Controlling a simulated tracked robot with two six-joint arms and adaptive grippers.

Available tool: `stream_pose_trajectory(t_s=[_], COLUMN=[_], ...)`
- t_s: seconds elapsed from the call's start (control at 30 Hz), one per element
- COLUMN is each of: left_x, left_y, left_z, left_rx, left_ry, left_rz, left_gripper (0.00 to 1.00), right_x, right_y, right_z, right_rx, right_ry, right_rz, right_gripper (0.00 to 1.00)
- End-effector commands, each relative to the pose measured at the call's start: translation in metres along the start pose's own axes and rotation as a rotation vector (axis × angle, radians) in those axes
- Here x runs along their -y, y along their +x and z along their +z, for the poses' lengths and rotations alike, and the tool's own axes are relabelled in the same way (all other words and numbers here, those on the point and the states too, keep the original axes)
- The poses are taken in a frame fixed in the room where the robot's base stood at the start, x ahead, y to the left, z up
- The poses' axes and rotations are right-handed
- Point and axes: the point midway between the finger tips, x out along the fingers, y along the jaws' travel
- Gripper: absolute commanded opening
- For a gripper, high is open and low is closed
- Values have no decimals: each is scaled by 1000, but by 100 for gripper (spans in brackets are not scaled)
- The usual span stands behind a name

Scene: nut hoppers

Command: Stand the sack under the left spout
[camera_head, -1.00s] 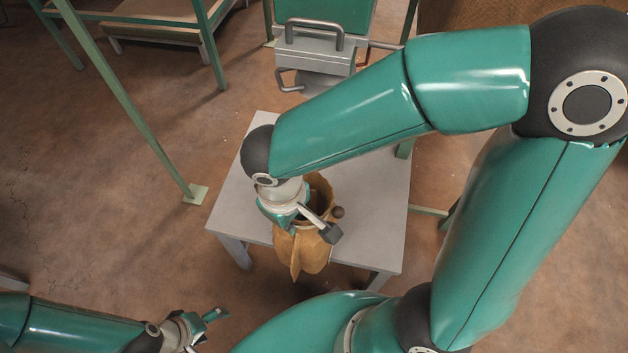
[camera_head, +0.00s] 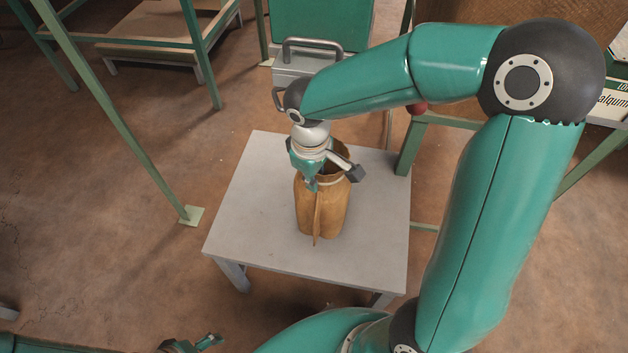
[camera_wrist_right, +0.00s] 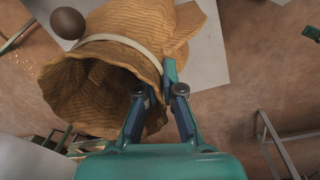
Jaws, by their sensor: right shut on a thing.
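The tan sack (camera_head: 322,210) is upright with its mouth open, over the middle of the small grey table (camera_head: 250,235). I cannot tell whether its base touches the tabletop. My right gripper (camera_head: 330,180) is shut on the sack's rim. My left gripper (camera_head: 195,345) shows only partly at the bottom edge.
A green post (camera_head: 120,125) with a foot plate stands left of the table. A green frame with a low wooden platform (camera_head: 160,28) is at the back left. Green legs (camera_head: 410,145) stand close to the table's right back corner. The tabletop is clear around the sack.

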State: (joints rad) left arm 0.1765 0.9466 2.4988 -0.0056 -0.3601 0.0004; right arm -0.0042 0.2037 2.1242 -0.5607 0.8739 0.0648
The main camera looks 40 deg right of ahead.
Motion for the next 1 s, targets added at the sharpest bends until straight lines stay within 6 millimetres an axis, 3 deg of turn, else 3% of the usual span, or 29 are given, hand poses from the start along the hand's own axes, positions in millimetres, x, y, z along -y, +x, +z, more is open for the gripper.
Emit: stream_pose_trajectory(t_s=[0.23, 0.43, 0.83, 1.0], left_x=[-1, 2, 4, 3], left_y=[-2, 7, 10, 8], left_z=[0, 0, 0, 0], left_rx=[0, 0, 0, 0], left_ry=[0, 0, 0, 0], left_rz=[0, 0, 0, 0], left_gripper=[76, 76, 76, 76], right_x=[-19, -15, -14, -14], right_y=[1, 34, 40, 39], right_z=[-7, -6, -6, -6], right_rx=[2, 3, 1, 1], right_ry=[4, 0, 1, 1], right_rz=[0, -1, 0, 0], right_gripper=[0, 0, 0, 31])
